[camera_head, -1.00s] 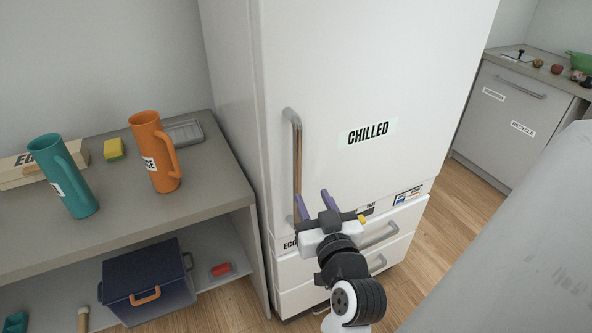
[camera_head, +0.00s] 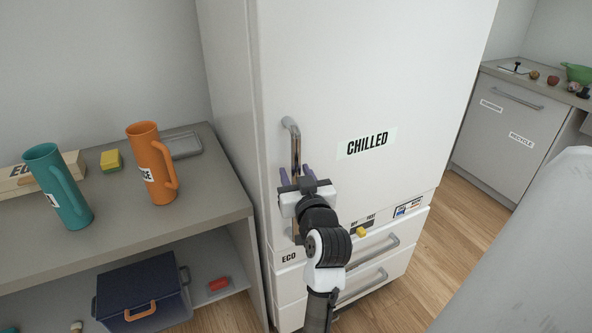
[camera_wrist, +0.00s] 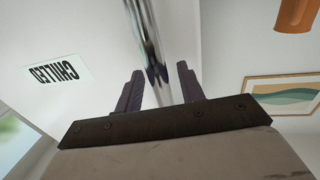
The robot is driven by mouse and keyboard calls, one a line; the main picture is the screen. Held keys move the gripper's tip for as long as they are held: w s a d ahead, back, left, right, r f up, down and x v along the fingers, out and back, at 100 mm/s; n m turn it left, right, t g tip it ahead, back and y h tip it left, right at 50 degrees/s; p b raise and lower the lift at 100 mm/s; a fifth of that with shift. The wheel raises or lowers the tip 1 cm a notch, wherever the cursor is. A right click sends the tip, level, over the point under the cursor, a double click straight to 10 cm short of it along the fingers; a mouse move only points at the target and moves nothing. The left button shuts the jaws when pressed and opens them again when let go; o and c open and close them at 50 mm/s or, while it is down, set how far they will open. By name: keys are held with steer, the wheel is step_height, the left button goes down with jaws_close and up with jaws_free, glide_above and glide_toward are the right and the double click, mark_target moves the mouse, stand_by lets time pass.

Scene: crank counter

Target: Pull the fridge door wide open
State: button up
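The white fridge door (camera_head: 400,70) carries a CHILLED label (camera_head: 367,143) and looks shut. Its vertical metal handle (camera_head: 295,150) is near the door's left edge; its lower part is hidden behind my gripper. My gripper (camera_head: 297,174) is at the lower half of the handle, with its purple fingers pointing up at the door. In the wrist view the handle (camera_wrist: 147,40) runs down between the two spread fingers of my gripper (camera_wrist: 160,85). Gaps show beside the handle, so the fingers are open around it, not closed on it.
A grey shelf unit (camera_head: 120,238) stands close left of the fridge, with a teal mug (camera_head: 62,190) and an orange mug (camera_head: 150,165) on top. Drawers (camera_head: 372,252) are below the door. Wooden floor (camera_head: 455,235) is free at right, before a grey cabinet (camera_head: 505,130).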

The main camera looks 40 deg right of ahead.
steer(key=shift+w, duration=0.2)
jaws_close()
steer(key=shift+s+d+f, duration=0.1)
steer(key=shift+s, duration=0.05)
